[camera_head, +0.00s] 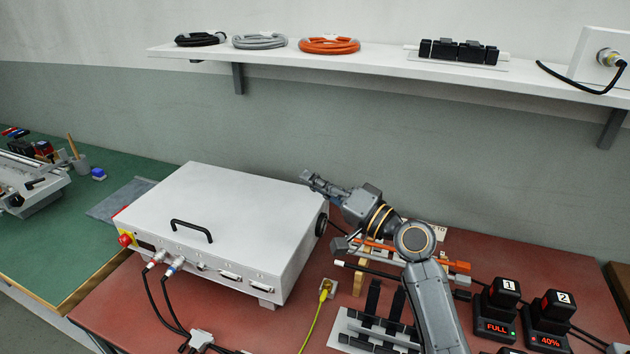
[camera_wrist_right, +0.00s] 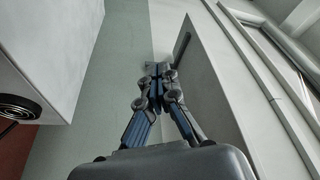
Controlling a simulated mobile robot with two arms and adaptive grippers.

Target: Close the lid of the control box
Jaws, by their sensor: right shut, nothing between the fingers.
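The control box (camera_head: 208,255) is a white case on the red table. Its white lid (camera_head: 225,195) lies flat over the top, with a black handle (camera_head: 191,230) near the front edge. I see no clear gap under the lid at the front. My right gripper (camera_head: 308,178) is shut and empty, near the lid's back right corner and pointing left. In the right wrist view, my right gripper (camera_wrist_right: 158,72) is apart from the box's side (camera_wrist_right: 60,45); that picture is turned sideways. My left gripper is not in view.
A wall shelf (camera_head: 380,66) with coiled cables is above; it also shows in the wrist view (camera_wrist_right: 208,85). Cables run from the box front. A tool rack (camera_head: 375,330) and chargers (camera_head: 497,310) stand at right. A green bench (camera_head: 60,225) is at left.

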